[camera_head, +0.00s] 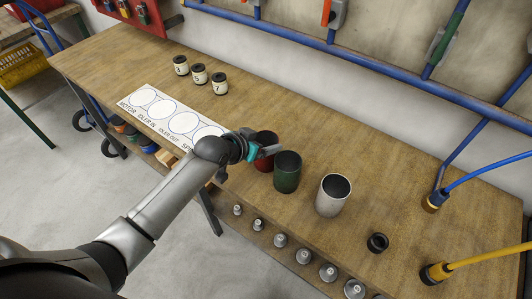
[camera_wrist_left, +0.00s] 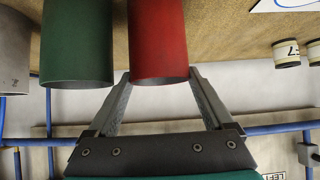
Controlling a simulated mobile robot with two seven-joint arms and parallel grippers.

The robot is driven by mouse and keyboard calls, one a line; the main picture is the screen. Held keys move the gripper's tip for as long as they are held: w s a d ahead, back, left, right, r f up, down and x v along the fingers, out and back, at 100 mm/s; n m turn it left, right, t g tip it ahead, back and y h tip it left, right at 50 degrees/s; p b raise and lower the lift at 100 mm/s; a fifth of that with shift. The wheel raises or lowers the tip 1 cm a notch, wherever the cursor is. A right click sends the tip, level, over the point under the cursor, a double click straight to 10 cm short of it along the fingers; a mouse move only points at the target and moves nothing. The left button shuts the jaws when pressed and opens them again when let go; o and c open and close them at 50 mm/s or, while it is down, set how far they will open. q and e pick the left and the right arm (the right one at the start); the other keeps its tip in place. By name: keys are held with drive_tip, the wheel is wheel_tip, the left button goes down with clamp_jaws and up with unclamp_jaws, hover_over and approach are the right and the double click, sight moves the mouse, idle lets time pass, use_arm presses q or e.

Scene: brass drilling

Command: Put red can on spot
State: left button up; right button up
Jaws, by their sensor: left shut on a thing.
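The red can (camera_head: 265,165) stands upright at the workbench's near side, just left of the green can (camera_head: 287,173). My left gripper (camera_head: 262,151) is around the red can and shut on it. In the left wrist view, the red can (camera_wrist_left: 158,40) is between the two fingers (camera_wrist_left: 160,75), with the green can (camera_wrist_left: 77,40) close beside it. A white mat (camera_head: 184,124) with a row of circles lies left of the can; printed labels include MOTOR, IDLER IN and IDLER OUT. My arm hides the mat's right end. I cannot tell whether the can touches the bench. My right gripper is not in view.
A grey metal can (camera_head: 333,195) stands right of the green one, with a small black ring (camera_head: 377,243) beyond it. Several small black-lidded jars (camera_head: 200,75) stand behind the mat. Blue (camera_head: 432,203) and yellow (camera_head: 435,273) hoses lie at right. The bench behind the cans is clear.

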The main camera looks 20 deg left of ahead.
use_arm(q)
clamp_jaws()
drive_tip(key=shift+r, duration=0.15)
